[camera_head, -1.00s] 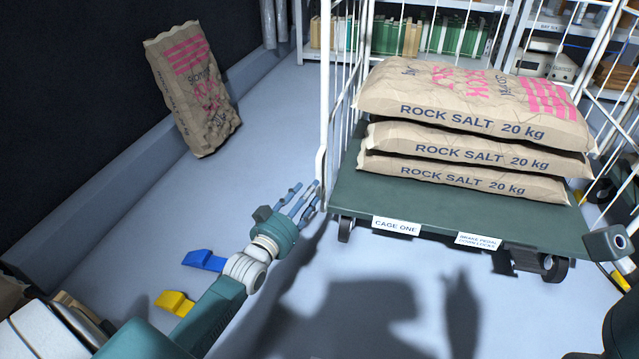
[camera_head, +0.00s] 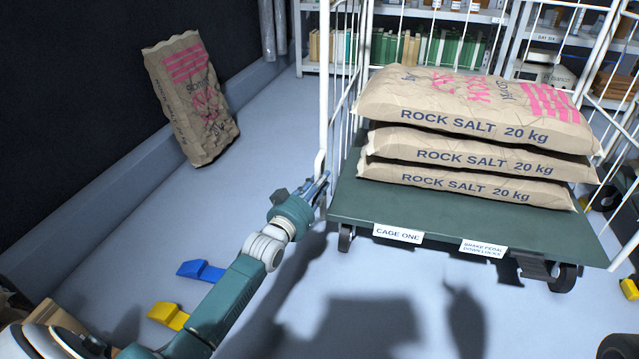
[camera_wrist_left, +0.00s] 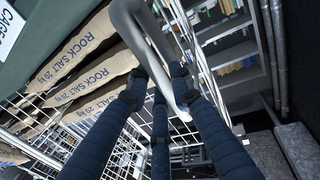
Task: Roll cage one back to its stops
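Cage one is a white wire roll cage with a dark green deck (camera_head: 465,222) on black castors, labelled CAGE ONE (camera_head: 397,234) on its front edge. Three rock salt sacks (camera_head: 480,115) lie stacked on it. My left gripper (camera_head: 322,188) is at the cage's front left post (camera_head: 325,90), low down near the deck. In the left wrist view its straight, spread fingers (camera_wrist_left: 160,90) lie around the pale post (camera_wrist_left: 146,45); they do not look closed on it. A brake pedal label (camera_head: 483,248) is beside a dark pedal (camera_head: 532,268). My right gripper is out of view.
Another sack (camera_head: 192,100) leans against the kerb at the left wall. A blue wedge (camera_head: 200,270) and a yellow wedge (camera_head: 168,315) lie on the floor beside my left arm. Shelving (camera_head: 430,45) stands behind the cage. The floor in front of the cage is clear.

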